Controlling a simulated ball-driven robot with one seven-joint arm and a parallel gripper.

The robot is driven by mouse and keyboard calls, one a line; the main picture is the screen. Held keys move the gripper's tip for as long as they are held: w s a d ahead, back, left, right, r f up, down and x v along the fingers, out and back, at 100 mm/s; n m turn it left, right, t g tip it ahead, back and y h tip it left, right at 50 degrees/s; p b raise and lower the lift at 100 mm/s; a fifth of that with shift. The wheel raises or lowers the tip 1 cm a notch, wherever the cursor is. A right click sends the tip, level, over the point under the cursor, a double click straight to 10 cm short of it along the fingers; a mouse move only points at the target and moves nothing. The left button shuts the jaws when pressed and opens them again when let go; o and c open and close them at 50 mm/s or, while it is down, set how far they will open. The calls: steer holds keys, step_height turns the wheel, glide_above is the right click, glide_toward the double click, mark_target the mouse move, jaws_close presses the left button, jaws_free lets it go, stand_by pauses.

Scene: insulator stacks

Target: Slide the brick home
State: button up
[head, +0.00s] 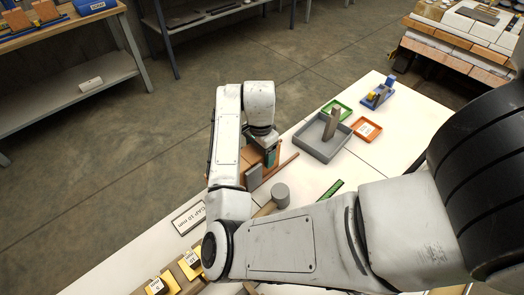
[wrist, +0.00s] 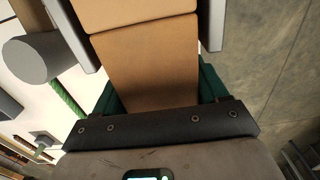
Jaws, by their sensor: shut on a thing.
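My gripper (head: 269,153) is at the row of bricks near the table's far left edge in the head view. In the wrist view its green fingers (wrist: 158,88) are shut on the two sides of a tan brick (wrist: 150,65). A second tan brick (wrist: 135,10) lies straight ahead of the held one, with only a thin dark seam visible between them. Grey plates (wrist: 69,30) flank the bricks on both sides. In the head view a grey plate (head: 253,175) also shows, and my arm hides much of the bricks.
A grey cylinder (head: 281,195) stands close by, also in the wrist view (wrist: 35,57). A "GAP 10 mm" sign (head: 189,217) lies nearer. A grey tray (head: 322,139), green tray (head: 337,109) and orange tray (head: 366,130) stand farther right.

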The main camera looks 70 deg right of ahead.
stand_by(0.4)
steer(key=o, duration=1.4)
steer(key=shift+o, duration=0.2)
step_height(320, 180, up, 11)
steer(key=shift+f+p, duration=0.1)
steer(key=shift+p, duration=0.3)
